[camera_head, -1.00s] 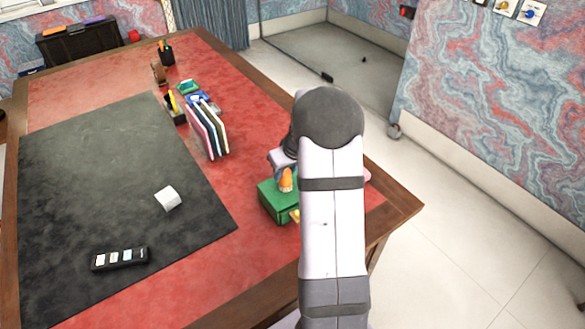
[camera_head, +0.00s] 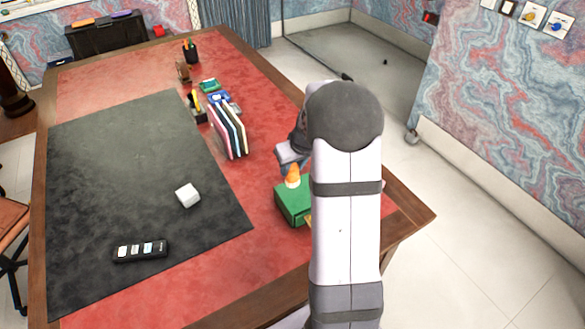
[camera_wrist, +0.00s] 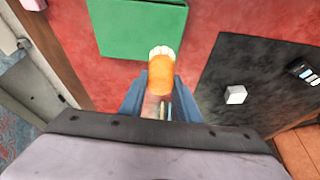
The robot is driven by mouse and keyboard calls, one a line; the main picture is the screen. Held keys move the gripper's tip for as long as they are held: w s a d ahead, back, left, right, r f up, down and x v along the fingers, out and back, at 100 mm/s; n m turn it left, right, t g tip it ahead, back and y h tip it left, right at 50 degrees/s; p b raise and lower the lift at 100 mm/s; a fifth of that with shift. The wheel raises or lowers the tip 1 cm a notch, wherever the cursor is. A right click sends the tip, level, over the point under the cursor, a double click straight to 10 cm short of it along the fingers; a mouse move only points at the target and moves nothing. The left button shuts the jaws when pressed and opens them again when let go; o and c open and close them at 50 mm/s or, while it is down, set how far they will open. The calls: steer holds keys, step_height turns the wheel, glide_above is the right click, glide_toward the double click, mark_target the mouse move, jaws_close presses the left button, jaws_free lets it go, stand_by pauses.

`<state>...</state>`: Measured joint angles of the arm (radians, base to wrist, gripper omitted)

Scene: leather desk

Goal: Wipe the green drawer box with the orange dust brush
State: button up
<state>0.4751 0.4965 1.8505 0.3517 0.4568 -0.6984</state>
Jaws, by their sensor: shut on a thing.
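The orange dust brush (camera_wrist: 161,75) has an orange body and pale bristles at its tip. My gripper (camera_wrist: 160,97) is shut on it, its blue fingers on either side. The brush also shows in the head view (camera_head: 292,176), left of my arm. The green drawer box (camera_head: 293,206) stands on the red desktop near the right edge, partly hidden by my arm. In the wrist view the box (camera_wrist: 135,28) is at the top, and the bristles overlap its near edge. I cannot tell whether the bristles touch the box.
Upright folders (camera_head: 228,130) stand behind and left of the box. A white cube (camera_head: 187,195) and a black remote-like item (camera_head: 140,250) lie on the dark desk mat (camera_head: 110,170). Red desktop is clear between mat and box. The desk's wooden edge (camera_head: 412,213) is close on the right.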

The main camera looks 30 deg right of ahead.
steer(key=shift+r+p, duration=0.4)
steer(key=shift+r, duration=0.5)
steer(key=shift+f, duration=0.1)
